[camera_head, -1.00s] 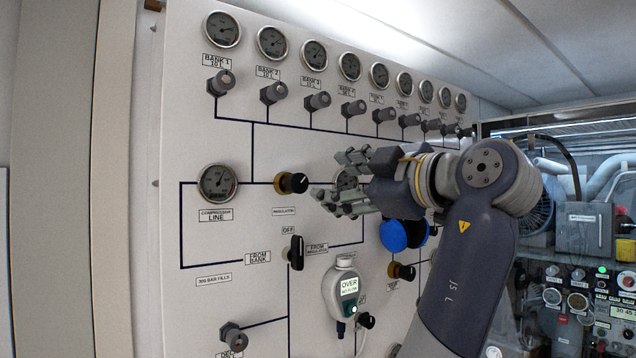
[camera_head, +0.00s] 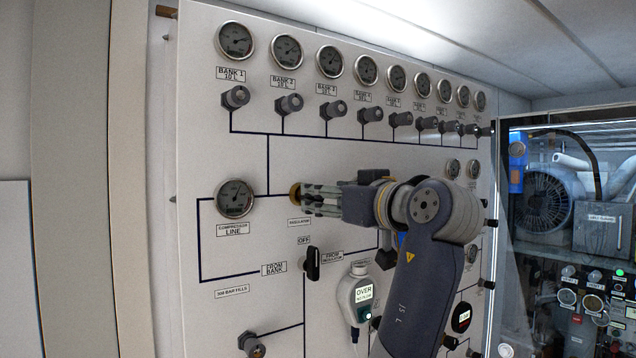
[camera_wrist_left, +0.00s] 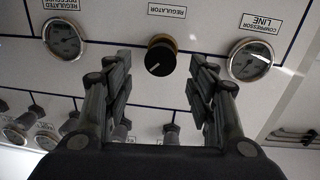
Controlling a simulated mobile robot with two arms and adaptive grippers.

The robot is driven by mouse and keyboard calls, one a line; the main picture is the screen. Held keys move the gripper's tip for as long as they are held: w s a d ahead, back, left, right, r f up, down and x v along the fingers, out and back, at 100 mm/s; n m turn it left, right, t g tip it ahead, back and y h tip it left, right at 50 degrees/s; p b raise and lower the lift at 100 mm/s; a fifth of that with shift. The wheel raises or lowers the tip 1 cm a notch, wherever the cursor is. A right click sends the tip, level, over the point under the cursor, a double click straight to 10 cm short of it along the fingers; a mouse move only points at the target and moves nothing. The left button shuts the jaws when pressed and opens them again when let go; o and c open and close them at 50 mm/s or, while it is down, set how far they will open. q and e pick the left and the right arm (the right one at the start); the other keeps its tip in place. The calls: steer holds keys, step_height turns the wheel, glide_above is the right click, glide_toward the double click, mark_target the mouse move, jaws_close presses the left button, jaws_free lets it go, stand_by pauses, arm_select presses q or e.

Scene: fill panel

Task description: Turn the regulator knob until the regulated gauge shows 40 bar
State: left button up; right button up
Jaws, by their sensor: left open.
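The regulator knob (camera_head: 295,194) is black with a brass-coloured collar. In the head view my left gripper (camera_head: 308,197) covers most of it. In the left wrist view, which is upside down, the knob (camera_wrist_left: 161,56) shows between the two open fingers (camera_wrist_left: 160,62), with a gap on each side. Its white mark points to the lower left there. The regulated pressure gauge (camera_wrist_left: 63,38) shows at upper left in the left wrist view; its reading is too small to tell. In the head view my left gripper and arm hide it. My right gripper is not in view.
The compressor line gauge (camera_head: 234,199) sits left of the knob. A row of bank gauges and grey valves (camera_head: 289,103) runs above. Equipment fills the right side.

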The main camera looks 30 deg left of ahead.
arm_select(q)
steer(key=p+x, duration=0.1)
steer(key=x, duration=0.3)
steer(key=shift+w+p, duration=0.1)
steer(key=shift+p, duration=0.2)
steer(key=c, duration=1.1)
